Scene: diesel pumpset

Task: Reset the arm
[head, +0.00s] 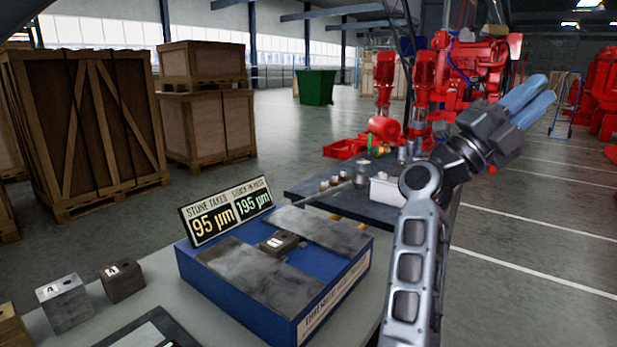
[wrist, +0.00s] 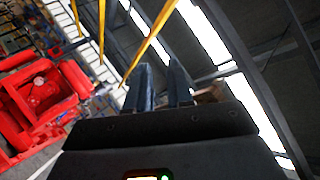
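My gripper (head: 538,92) is raised in the air at the right of the head view, its blue fingers pointing up and right. In the wrist view the two fingers (wrist: 160,78) stand apart with a gap between them and nothing held. The gripper is open and well clear of the bench and touches nothing. My arm rises upright from the bottom of the head view and bends at the elbow.
A blue block (head: 225,285) with grey plates, a small dark block (head: 280,243) and a sign (head: 226,211) stands on the bench. Marked blocks (head: 63,302) lie left. A dark table (head: 330,192) with parts, red machinery (head: 470,75) and wooden crates (head: 90,125) stand beyond.

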